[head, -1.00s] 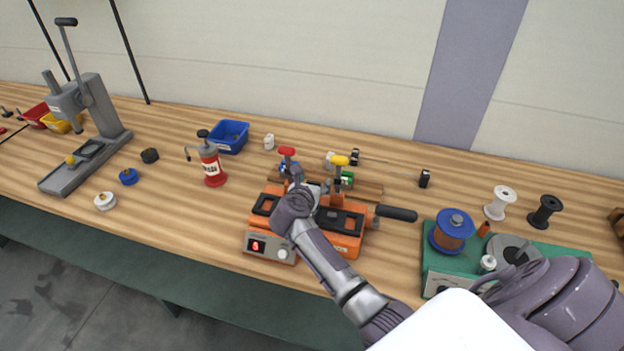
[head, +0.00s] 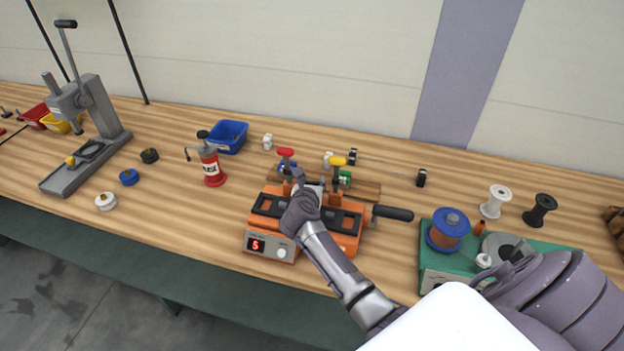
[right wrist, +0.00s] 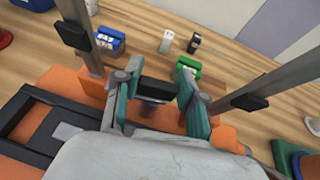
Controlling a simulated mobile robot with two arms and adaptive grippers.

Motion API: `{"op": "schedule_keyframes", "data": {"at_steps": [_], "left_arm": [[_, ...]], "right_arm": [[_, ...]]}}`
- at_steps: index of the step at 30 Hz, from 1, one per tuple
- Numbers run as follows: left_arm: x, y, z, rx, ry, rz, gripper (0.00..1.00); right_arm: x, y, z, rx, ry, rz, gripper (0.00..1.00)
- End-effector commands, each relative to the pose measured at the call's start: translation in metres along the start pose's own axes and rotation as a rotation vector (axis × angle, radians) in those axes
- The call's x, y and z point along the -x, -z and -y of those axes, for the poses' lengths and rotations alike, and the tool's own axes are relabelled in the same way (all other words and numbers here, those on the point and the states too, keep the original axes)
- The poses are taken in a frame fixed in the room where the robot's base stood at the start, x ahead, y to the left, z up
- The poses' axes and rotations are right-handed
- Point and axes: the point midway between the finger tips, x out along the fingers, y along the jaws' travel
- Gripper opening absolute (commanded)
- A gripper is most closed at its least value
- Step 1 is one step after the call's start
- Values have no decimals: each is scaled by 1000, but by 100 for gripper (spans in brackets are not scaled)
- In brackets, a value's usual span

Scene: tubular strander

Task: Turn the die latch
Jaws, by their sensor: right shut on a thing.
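In the right wrist view, the two teal-padded fingers (right wrist: 158,97) are shut on a small black piece, which I take to be the die latch (right wrist: 157,88). It sits on a short dark round stem above the orange body. How far it is turned cannot be told. My left gripper is not in view.
A green-based device (head: 455,275) with a copper-coloured spool is to the right, near my arm. A black handle (head: 393,213) sticks out from the machine's right side.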

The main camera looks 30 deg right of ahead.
Motion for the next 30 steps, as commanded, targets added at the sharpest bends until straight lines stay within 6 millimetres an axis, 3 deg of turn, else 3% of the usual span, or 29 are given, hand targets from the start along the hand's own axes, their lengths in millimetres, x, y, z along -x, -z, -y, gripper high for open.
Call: {"op": "schedule_keyframes", "data": {"at_steps": [6, 12, 30], "left_arm": [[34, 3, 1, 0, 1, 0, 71], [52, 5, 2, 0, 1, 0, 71], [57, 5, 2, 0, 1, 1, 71]], "right_arm": [[3, -5, 2, 66, -152, -4, 6], [1, -4, 3, 127, -290, -1, 6], [0, 0, 0, 206, -492, -1, 6]]}}
